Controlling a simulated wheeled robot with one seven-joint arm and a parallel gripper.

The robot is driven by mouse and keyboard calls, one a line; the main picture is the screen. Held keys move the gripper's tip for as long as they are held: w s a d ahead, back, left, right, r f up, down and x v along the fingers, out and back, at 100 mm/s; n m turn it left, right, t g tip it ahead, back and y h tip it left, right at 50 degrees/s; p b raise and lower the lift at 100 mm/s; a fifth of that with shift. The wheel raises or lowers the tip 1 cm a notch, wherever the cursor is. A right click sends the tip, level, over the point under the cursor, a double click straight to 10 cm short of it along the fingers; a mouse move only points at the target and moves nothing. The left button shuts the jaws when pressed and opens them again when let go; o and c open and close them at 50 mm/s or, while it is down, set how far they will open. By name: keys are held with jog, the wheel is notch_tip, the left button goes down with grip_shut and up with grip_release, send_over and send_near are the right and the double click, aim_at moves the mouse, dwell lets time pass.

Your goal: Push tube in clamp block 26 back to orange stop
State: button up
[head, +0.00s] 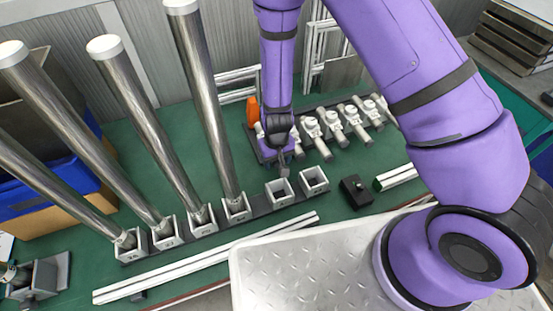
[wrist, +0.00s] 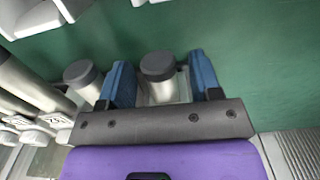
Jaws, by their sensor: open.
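In the wrist view, my gripper (wrist: 162,84) is open, with its two blue fingertips apart. A tube with a dark grey end cap (wrist: 157,66) lies between them; I cannot tell whether either finger touches it. Another grey-capped tube (wrist: 83,74) is just left of the left finger. A label that looks like 25 (wrist: 56,120) is at the left; no 26 is readable. In the head view, my gripper (head: 284,163) points down at the near left end of the clamp row (head: 333,122). An upright orange piece (head: 252,111) stands behind it, partly hidden.
Tall metal tubes (head: 209,110) lean in square sockets at the left. Two empty sockets (head: 278,190) stand just in front of my gripper. A small black box (head: 356,192) lies to their right. A pale rail (head: 205,258) lies in front. Green tabletop shows between.

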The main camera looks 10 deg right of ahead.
grip_shut()
jog(key=shift+w+a, duration=0.15)
jog(key=shift+w, duration=0.6)
jog(key=shift+w+a, duration=0.15)
jog(key=shift+w, duration=0.55)
grip_release()
notch_tip(320, 180, up, 11)
jog(key=shift+f, duration=0.1)
